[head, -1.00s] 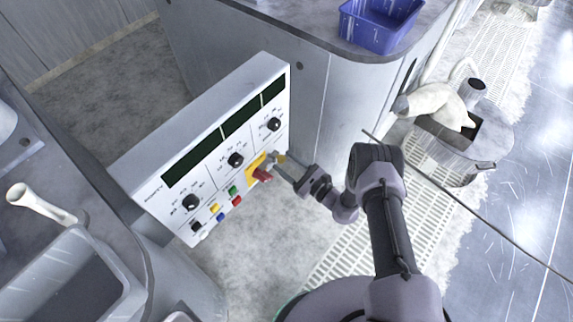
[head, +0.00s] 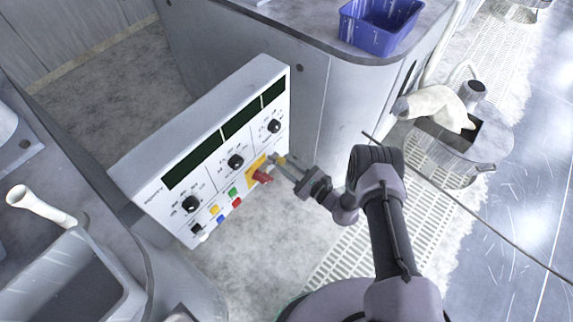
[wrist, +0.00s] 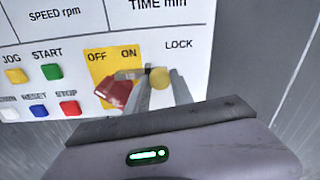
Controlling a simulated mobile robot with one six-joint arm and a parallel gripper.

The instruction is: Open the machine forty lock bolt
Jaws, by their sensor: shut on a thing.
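The lock bolt shows in the wrist view as a round brass knob (wrist: 160,78) below the word LOCK, with a short grey bar (wrist: 130,75) to its left, reaching over the yellow OFF/ON plate (wrist: 97,62). The red switch handle (wrist: 114,93) hangs tilted down and left from that plate, beside the bar. My gripper (wrist: 163,88) is shut on the knob, one finger on each side. In the head view my gripper (head: 279,165) meets the panel just right of the red handle (head: 262,177). The fingers partly hide the bolt there.
A blue bin (head: 375,30) stands on the counter behind. A metal bucket with a white cloth (head: 437,105) is at the right.

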